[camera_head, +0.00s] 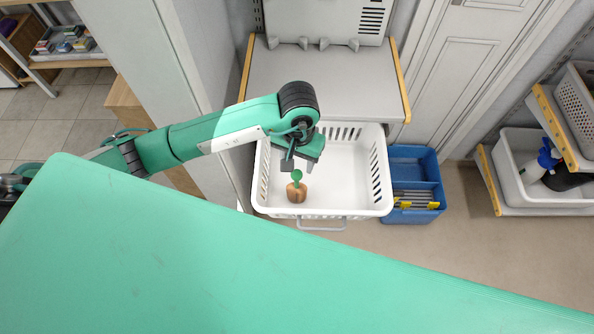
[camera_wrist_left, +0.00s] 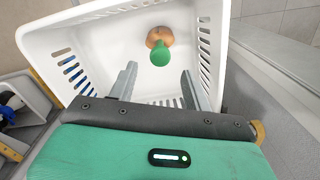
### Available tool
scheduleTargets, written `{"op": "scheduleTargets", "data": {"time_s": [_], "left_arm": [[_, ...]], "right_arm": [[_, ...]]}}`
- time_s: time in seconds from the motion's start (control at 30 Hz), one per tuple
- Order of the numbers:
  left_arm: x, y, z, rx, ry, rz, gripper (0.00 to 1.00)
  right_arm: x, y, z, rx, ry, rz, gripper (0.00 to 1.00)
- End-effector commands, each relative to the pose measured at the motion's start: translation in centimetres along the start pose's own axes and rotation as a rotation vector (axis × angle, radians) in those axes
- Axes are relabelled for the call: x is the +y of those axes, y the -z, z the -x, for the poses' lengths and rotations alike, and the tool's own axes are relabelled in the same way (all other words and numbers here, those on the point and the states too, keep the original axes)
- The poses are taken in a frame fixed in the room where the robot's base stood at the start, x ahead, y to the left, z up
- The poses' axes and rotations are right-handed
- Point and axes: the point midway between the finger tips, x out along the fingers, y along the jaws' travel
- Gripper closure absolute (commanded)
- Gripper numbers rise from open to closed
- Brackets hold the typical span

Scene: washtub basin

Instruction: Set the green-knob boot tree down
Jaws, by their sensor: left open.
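The green-knob boot tree (camera_head: 297,190) has a brown wooden body and a round green knob. It stands in the white basket (camera_head: 360,211), near the front left part of its floor. It also shows in the left wrist view (camera_wrist_left: 159,45), knob toward the camera, near a basket wall. My left gripper (camera_head: 295,168) is over the basket, just above and behind the knob in the head view. In the left wrist view its two fingers (camera_wrist_left: 157,80) are spread wide with nothing between them, and the boot tree is beyond the tips. My right gripper is not in view.
A blue bin (camera_head: 413,168) with dividers stands right of the basket. A grey shelf surface (camera_head: 330,85) lies behind it. A low rack at far right holds a white tub (camera_head: 520,170) with bottles. Bare floor lies between the bin and that rack.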

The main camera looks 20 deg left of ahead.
Motion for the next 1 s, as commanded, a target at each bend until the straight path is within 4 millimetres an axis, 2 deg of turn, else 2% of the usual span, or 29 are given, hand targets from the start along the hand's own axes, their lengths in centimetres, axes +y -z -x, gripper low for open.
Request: {"op": "scheduleTargets", "data": {"time_s": [0.1, 0.3, 1.0], "left_arm": [[0.0, 0.1, 1.7, 0.004, 0.001, -0.002, 0.5], [0.0, 0.0, 3.5, 0.001, 0.0, -0.001, 0.5], [0.0, 0.0, 3.9, -0.001, 0.0, -0.001, 0.5]], "right_arm": [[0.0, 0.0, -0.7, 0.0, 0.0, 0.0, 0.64], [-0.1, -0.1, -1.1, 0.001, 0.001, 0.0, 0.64], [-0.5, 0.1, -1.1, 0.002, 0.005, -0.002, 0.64]]}}
